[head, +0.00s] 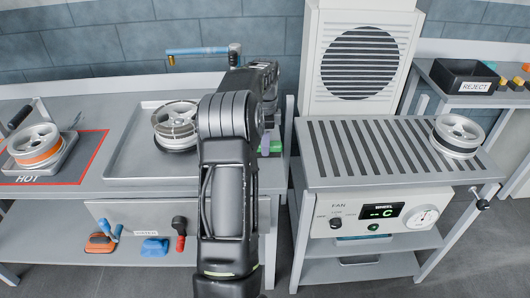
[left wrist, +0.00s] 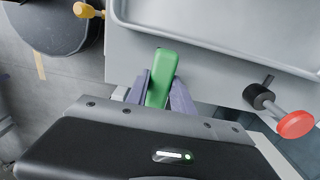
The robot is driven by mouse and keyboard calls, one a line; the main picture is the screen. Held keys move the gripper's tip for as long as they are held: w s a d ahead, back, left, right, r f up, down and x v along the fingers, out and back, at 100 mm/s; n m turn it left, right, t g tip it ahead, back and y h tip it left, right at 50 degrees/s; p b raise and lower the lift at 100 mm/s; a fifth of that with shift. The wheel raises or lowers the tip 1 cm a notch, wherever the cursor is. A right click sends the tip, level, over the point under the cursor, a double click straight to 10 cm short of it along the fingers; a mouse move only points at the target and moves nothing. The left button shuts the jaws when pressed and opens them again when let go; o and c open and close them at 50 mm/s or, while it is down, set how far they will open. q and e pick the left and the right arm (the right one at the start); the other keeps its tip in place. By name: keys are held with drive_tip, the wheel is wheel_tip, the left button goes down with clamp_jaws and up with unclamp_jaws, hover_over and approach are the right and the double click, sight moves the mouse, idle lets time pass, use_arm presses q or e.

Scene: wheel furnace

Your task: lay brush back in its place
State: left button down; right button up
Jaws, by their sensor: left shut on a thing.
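The brush, seen as a green block, is between the fingers of my left gripper (left wrist: 160,92) in the left wrist view, where its green top (left wrist: 162,75) shows. My left gripper is shut on it. In the head view, a bit of green (head: 275,147) shows beside my left gripper (head: 265,141), at the right end of the grey bench. My arm hides most of the gripper and brush there. I cannot tell whether the brush touches the bench top. My right gripper is not in view.
A tray (head: 115,172) with a wheel (head: 175,122) lies left of my arm. Another wheel (head: 34,143) stands on the hot area at left. A slatted table (head: 330,178) with a wheel (head: 458,133) is at right. A red-ended handle (left wrist: 295,124) sticks out near the bench front.

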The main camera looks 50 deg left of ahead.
use_arm(q)
drive_tip(key=shift+f+p, duration=0.35)
drive_tip(key=shift+f, duration=1.55)
drive_tip(key=c, duration=1.1)
unclamp_jaws()
drive_tip(key=shift+r, duration=0.1)
wheel_tip(320, 180, up, 12)
drive_tip(key=shift+f+p, duration=0.1)
drive_tip(key=shift+p, duration=0.2)
